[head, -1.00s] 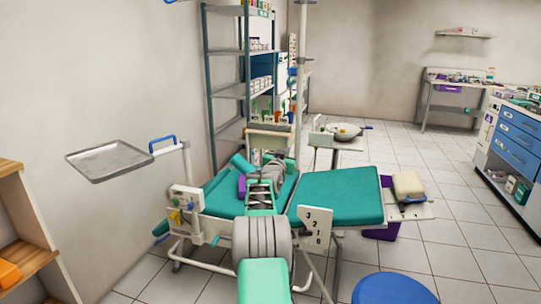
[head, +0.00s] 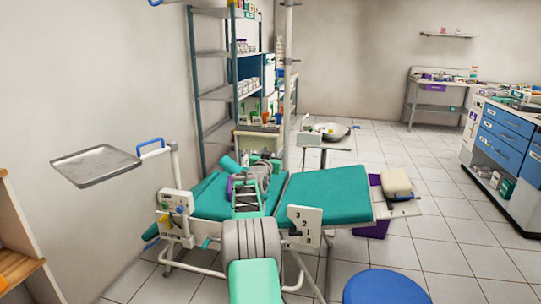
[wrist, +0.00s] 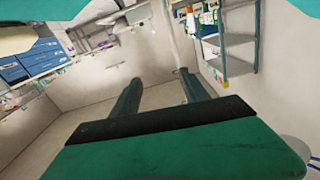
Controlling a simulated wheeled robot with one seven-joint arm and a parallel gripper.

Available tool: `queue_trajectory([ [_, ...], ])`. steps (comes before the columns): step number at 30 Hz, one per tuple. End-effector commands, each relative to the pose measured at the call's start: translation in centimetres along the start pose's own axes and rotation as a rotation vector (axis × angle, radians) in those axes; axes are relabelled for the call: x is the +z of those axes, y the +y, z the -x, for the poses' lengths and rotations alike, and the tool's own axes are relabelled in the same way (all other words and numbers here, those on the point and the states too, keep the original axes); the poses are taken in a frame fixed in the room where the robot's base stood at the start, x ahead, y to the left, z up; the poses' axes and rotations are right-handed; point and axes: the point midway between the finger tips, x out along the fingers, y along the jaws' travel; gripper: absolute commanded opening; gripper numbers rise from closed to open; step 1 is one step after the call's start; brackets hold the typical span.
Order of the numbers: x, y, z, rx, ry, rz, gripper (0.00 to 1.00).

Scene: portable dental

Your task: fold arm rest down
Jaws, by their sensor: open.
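The dental chair (head: 325,195) has teal cushions and a white frame in the head view. A white plate marked with numbers (head: 304,225) is on its near side. My arm reaches over the chair's left part. I cannot clearly tell which part is the arm rest; a purple piece (head: 229,188) shows partly behind my arm. My gripper is open in the wrist view (wrist: 157,77), its two teal fingers wide apart with nothing between them. In the head view the gripper is small and partly hidden by my arm, so its contact with the chair cannot be told.
A metal tray (head: 95,166) on a post stands left of the chair. A tall shelf (head: 228,90) and a pole (head: 288,75) stand behind it. A blue stool (head: 385,288) is at the front right. Blue drawers (head: 505,140) line the right. Tiled floor (head: 435,235) is clear between.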

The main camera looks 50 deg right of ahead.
Motion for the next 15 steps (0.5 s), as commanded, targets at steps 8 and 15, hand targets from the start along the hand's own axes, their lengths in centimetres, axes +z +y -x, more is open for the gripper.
queue_trajectory([
  [8,-0.2,0.3,4.5,0.001,0.000,0.000,0.53],
  [15,-0.1,0.6,7.2,0.003,0.001,-0.001,0.53],
])
